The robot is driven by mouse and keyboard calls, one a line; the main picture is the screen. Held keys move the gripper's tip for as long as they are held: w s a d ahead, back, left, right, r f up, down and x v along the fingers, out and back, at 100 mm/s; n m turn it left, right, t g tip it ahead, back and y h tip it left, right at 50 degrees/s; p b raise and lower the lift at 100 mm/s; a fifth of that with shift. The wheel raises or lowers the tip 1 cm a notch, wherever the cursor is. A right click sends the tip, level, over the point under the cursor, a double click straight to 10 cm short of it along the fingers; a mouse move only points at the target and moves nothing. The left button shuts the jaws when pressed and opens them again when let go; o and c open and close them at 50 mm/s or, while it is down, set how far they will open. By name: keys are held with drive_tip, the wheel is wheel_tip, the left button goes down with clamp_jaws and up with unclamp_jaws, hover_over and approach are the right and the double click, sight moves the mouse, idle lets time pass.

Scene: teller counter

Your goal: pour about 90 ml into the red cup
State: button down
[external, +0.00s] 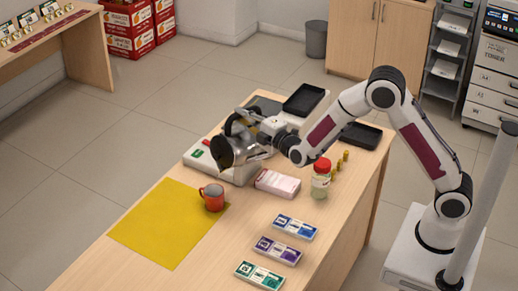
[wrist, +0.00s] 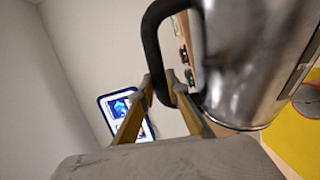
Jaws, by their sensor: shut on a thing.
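A red cup (external: 212,197) stands upright at the right edge of the yellow mat (external: 160,228). My gripper (external: 246,122) is shut on the black handle of a metal pitcher (external: 232,150) and holds it up above the back part of the counter, behind and above the cup. In the wrist view the gripper (wrist: 158,92) pinches the handle, and the steel body of the pitcher (wrist: 245,55) fills the upper right. The pitcher looks tilted. Part of a round rim shows on the yellow at the wrist view's right edge.
A pink-and-white box (external: 277,184), a red-lidded jar (external: 321,178) and yellow pieces stand right of the cup. Several labelled packs (external: 277,250) lie along the counter's right front. Black trays (external: 303,100) lie at the back. The yellow mat's left part is clear.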

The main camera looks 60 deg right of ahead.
sight(251, 108)
drive_tip(key=shift+m, duration=0.8)
drive_tip(key=d, duration=0.1)
drive_tip(key=d+r, duration=0.1)
drive_tip(key=s+d, duration=0.1)
drive_tip(key=shift+s+d+r, duration=0.1)
drive_tip(key=shift+d+r, duration=0.25)
drive_tip(key=shift+s+d+r+m, duration=0.25)
drive_tip(key=shift+d+m, duration=0.2)
drive_tip(key=shift+d, duration=0.15)
drive_tip(key=shift+s+d+r+m, duration=0.15)
drive_tip(key=shift+d+r+m, duration=0.1)
drive_tip(key=shift+d+m, duration=0.25)
drive_tip(key=shift+d, duration=0.25)
drive_tip(key=shift+s+d+m, duration=0.15)
drive_tip(key=shift+d+m, duration=0.05)
drive_tip(key=shift+m, duration=0.15)
drive_tip(key=shift+d, duration=0.2)
